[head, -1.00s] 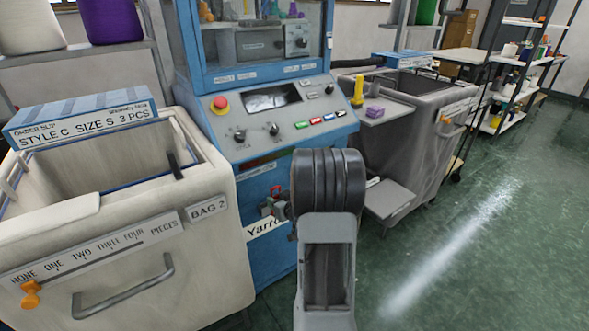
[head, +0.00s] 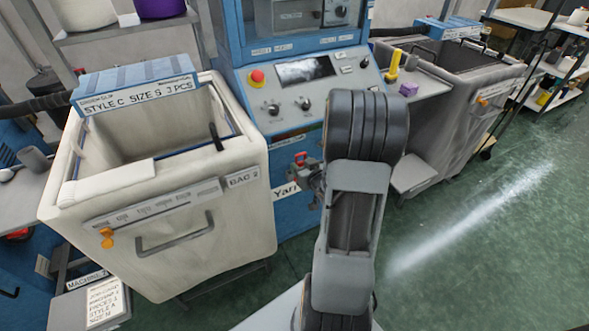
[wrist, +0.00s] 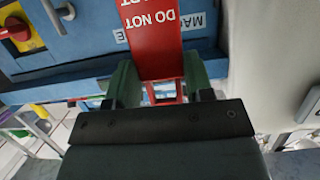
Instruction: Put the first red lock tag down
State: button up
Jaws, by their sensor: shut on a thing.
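The red lock tag (wrist: 155,38) is in my gripper (wrist: 159,86) in the wrist view. Its white lettering, partly readable as "DO NOT", is upside down there. The two green fingers press on it from either side, and its red frame-like end shows between them. Blue machine panelling lies behind the tag; I cannot tell whether they touch. In the head view my gripper (head: 305,173) is small and partly hidden by my arm, in front of the blue machine (head: 292,210). A small red bit of the tag (head: 300,157) shows there.
A red rotary switch (wrist: 17,30) on a yellow plate is at the wrist view's upper left. The pale bag cart (head: 215,225) stands left of the machine, the grey cart (head: 465,110) right. A small shelf (head: 425,85) holds yellow and purple items. Green floor (head: 480,245) is open at right.

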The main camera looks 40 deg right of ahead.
jog(key=b, duration=0.3)
send_near(292, 157)
notch_tip(292, 157, up, 3)
jog(key=w, duration=0.2)
jog(key=w+f+b, duration=0.1)
jog(key=w+f, duration=0.1)
jog(key=f, duration=0.1)
jog(key=w+f+b, duration=0.1)
jog(key=shift+w+d+f+b, duration=0.3)
jog(key=shift+d+b, duration=0.05)
jog(key=shift+w+f, duration=0.15)
jog(key=shift+f, duration=0.05)
jog(key=shift+w+d+f+b, duration=0.1)
jog(key=shift+w+f+b, duration=0.05)
jog(key=shift+f+b, duration=0.65)
jog(key=shift+w+d+f+b, duration=0.1)
jog(key=shift+f+b, duration=0.35)
jog(key=shift+f, duration=0.5)
jog(key=shift+f, duration=0.15)
jog(key=o, duration=0.9)
